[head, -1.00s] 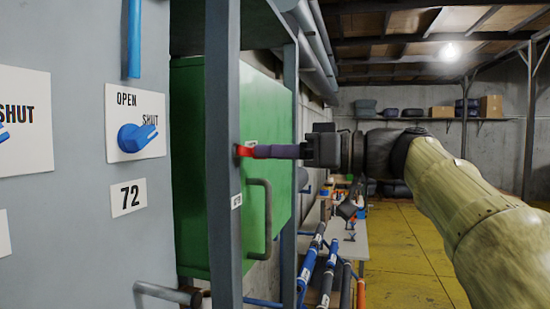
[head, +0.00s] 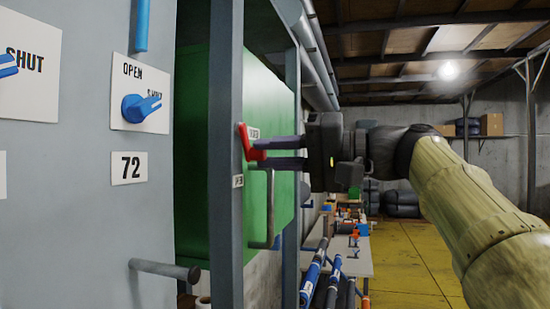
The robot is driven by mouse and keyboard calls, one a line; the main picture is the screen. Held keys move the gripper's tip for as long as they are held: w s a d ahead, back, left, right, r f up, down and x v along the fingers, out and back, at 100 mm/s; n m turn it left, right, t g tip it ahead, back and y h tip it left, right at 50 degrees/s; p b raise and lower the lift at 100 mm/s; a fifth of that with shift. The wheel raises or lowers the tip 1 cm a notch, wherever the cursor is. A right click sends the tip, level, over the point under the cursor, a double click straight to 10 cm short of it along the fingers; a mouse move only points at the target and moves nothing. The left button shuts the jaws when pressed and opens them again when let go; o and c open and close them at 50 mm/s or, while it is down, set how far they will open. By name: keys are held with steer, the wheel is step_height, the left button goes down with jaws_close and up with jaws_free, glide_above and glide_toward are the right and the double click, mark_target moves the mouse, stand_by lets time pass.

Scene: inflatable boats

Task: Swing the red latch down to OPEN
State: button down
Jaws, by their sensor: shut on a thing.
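The red latch (head: 246,142) sits on the grey post at the front edge of the green door (head: 270,115). It slants down to the right from its upper end. My gripper (head: 262,154) comes in from the right, its two dark fingers one above the other. They are shut on the latch's lower end, which shows red at the fingertips. A small white label (head: 253,133) is just above the fingers, partly hidden and too small to read surely. The grey door handle (head: 270,215) hangs just below the fingers.
The grey post (head: 226,230) stands close left of the latch. A grey panel at left has a blue switch (head: 140,107) and a "72" plate (head: 129,167). A table (head: 350,248) with blue and dark pipes stands behind. Yellow floor at right is open.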

steer(key=m, duration=0.2)
steer(key=s+m, duration=0.1)
steer(key=m, duration=0.1)
steer(key=s+m, duration=0.1)
steer(key=m, duration=0.1)
steer(key=shift+a+f, duration=0.35)
steer(key=c, duration=1.3)
jaws_free()
steer(key=shift+d, duration=0.1)
steer(key=b+v, duration=0.3)
steer(key=v, duration=1.4)
steer(key=shift+d, duration=0.15)
